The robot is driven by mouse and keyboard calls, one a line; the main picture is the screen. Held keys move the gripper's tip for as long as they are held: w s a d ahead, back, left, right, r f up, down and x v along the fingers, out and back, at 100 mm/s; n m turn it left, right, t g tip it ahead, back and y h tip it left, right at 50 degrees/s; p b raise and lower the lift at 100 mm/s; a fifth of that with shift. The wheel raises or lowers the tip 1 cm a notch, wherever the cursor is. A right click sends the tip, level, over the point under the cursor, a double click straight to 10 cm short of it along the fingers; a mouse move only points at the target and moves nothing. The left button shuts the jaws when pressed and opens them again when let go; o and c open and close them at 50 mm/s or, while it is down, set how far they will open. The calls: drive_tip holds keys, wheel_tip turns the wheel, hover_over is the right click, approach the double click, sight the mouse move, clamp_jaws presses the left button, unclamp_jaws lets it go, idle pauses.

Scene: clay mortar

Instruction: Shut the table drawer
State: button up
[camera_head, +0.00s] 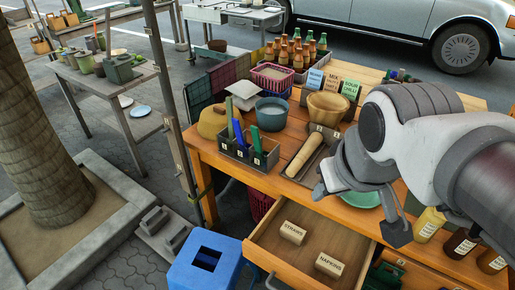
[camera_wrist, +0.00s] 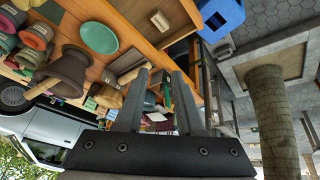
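The wooden table drawer (camera_head: 333,232) stands pulled out from the front of the wooden table (camera_head: 222,163). Two small tan blocks lie in it, labelled STRAWS (camera_head: 293,232) and NAPKINS (camera_head: 329,265). A dark handle (camera_head: 272,282) shows at its front, partly cut off by the picture edge. My gripper (camera_head: 360,211) is above the table's front edge and the back of the drawer, not touching the drawer front. Its two fingers are apart with nothing between them in the wrist view (camera_wrist: 162,85). The drawer also shows in the wrist view (camera_wrist: 180,14), upside down.
A tray with a rolling pin (camera_head: 304,157), a green plate (camera_head: 361,198) and several bottles (camera_head: 429,224) are near my gripper. A blue bin (camera_head: 205,262) stands on the ground left of the drawer. Paving between the bin and tree planter is partly clear.

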drive_tip(key=w+a+f+n+b, duration=0.1)
drive_tip(key=f, duration=0.1)
drive_tip(key=f+n+b, duration=0.1)
drive_tip(key=f+n, duration=0.1)
drive_tip(key=w+a+f+n+g, duration=0.1)
drive_tip(key=f, duration=0.1)
drive_tip(key=shift+w+a+n+b, duration=0.3)
drive_tip(key=shift+b, duration=0.1)
drive_tip(key=c, duration=0.5)
drive_tip(key=w+a+f+n+b, duration=0.3)
drive_tip(key=a+f+n+b, duration=0.1)
drive_tip(key=f+n, duration=0.3)
drive_tip(key=shift+a+f+n+g+h, duration=0.4)
drive_tip(key=shift+a+f, duration=0.3)
drive_tip(key=shift+f, duration=0.05)
drive_tip(key=a+f+n+g+b, duration=0.1)
drive_tip(key=a+f+n+b, duration=0.3)
drive_tip(key=a+f+n, duration=0.4)
drive_tip(key=a+f+n+b, duration=0.3)
drive_tip(key=a+f+n, duration=0.25)
drive_tip(key=f, duration=0.45)
drive_tip(key=w+d+f+b, duration=0.4)
drive_tip(key=w+f+b, duration=0.1)
drive_tip(key=f, duration=0.4)
drive_tip(key=shift+w+d+f+n+h, duration=0.25)
drive_tip(key=shift+d+n+h, duration=0.15)
drive_tip(key=shift+n, duration=0.05)
